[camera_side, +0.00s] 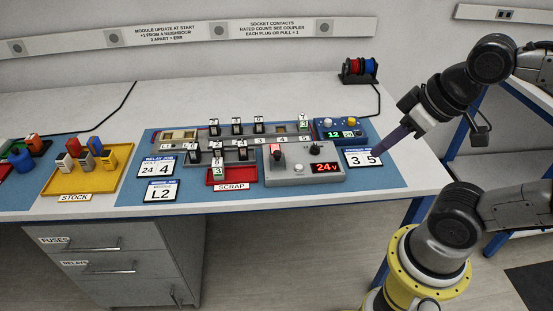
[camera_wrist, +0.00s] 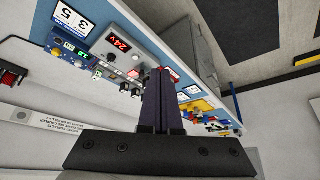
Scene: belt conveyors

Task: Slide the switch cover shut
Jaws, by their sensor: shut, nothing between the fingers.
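A grey box (camera_side: 305,174) with a red 24 V display stands at the front right of the blue mat; it also shows in the wrist view (camera_wrist: 112,57). A red piece (camera_side: 277,149), likely the switch cover, stands upright on the box's left part. I cannot tell how far it is slid. It shows small and red in the wrist view (camera_wrist: 134,73), just left of my fingers. My gripper (camera_side: 382,150) is shut and empty. Its purple fingers point down-left near the mat's right end, right of the box and apart from it.
A blue box with knobs (camera_side: 342,130) stands behind the grey box. A card reading 3 5 (camera_side: 363,157) lies near my fingertips. Left are a module rail (camera_side: 260,141), a red scrap tray (camera_side: 246,174) and a yellow stock tray (camera_side: 66,184). The table's back is mostly clear.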

